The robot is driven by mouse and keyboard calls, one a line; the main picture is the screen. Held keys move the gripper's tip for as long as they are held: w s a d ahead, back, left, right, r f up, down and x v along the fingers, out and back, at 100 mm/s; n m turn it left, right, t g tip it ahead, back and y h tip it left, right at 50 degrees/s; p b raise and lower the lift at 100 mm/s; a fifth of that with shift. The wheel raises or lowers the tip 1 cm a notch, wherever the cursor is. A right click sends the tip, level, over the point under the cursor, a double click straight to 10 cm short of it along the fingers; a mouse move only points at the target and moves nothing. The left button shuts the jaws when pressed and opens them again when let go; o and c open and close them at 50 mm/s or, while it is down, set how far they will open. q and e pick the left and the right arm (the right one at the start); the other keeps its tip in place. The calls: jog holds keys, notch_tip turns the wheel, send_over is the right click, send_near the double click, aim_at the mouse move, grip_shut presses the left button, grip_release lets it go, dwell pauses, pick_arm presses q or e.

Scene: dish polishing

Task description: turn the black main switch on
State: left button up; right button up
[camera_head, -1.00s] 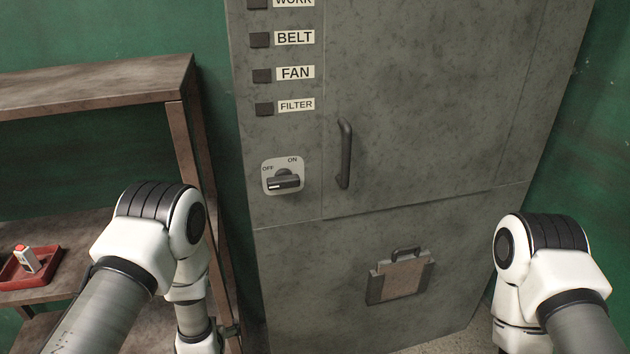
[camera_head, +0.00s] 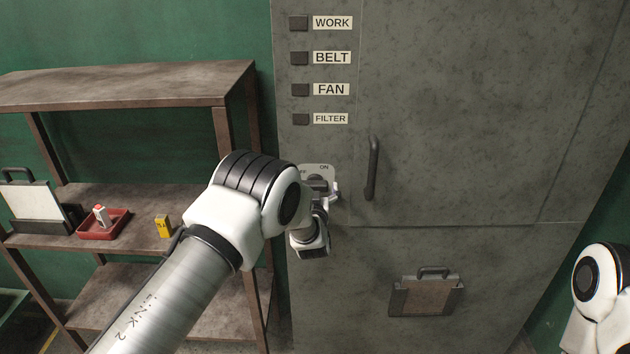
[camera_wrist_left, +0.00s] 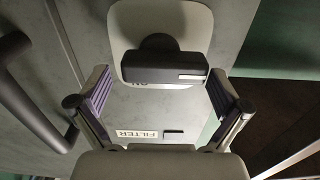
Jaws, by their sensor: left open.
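The black main switch (camera_head: 317,181) is a knob on a pale plate marked OFF and ON, on the grey cabinet. My left gripper (camera_head: 328,196) is at the switch and partly hides it in the head view. In the left wrist view the switch (camera_wrist_left: 165,62) lies ahead between the open fingers of my left gripper (camera_wrist_left: 160,96), apart from both. That view is upside down. The switch's bar lies level with its white mark at the picture's right, the OFF side. My right gripper is out of view; only part of that arm shows at the right edge.
The cabinet's door handle (camera_head: 373,168) stands out right of the switch and shows at the left in the wrist view (camera_wrist_left: 22,88). Labelled black buttons (camera_head: 300,90) sit above. A brown shelf (camera_head: 140,85) with a red tray (camera_head: 104,231) stands left.

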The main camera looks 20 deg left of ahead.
pick_arm(q)
jog(key=shift+w, duration=0.45)
jog(key=shift+w+a, duration=0.15)
jog(key=shift+a, duration=0.35)
jog(key=shift+d, duration=0.15)
jog(key=c, duration=1)
jog(key=shift+o, duration=0.2)
